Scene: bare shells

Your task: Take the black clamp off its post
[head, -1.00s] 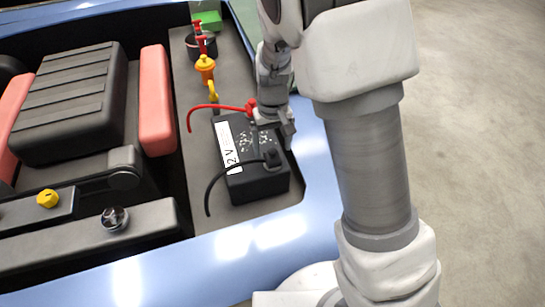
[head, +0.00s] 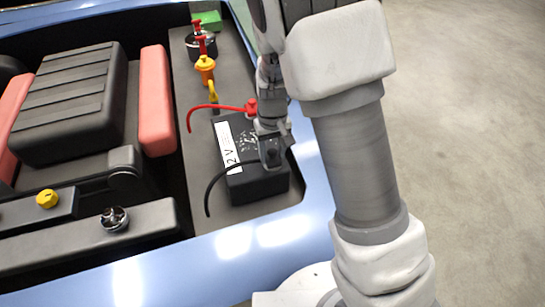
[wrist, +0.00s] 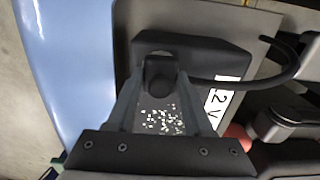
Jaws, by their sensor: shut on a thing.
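The black clamp (head: 271,158) is at the near end of the black battery (head: 258,188) in the head view, with a black cable curving left and down from it. In the wrist view the clamp (wrist: 160,72) sits between the two finger ends of my gripper (wrist: 160,84), which is shut on it. My gripper (head: 271,148) comes down from above in the head view and partly covers the clamp. The post under the clamp is hidden. I see no clear gap between clamp and battery.
A red clamp (head: 250,106) with a red cable is at the battery's far end, close to my gripper. A yellow-orange cap (head: 205,66) and a dark round pot (head: 200,45) stand farther back. Blue bodywork (head: 314,190) borders the grey tray on the right.

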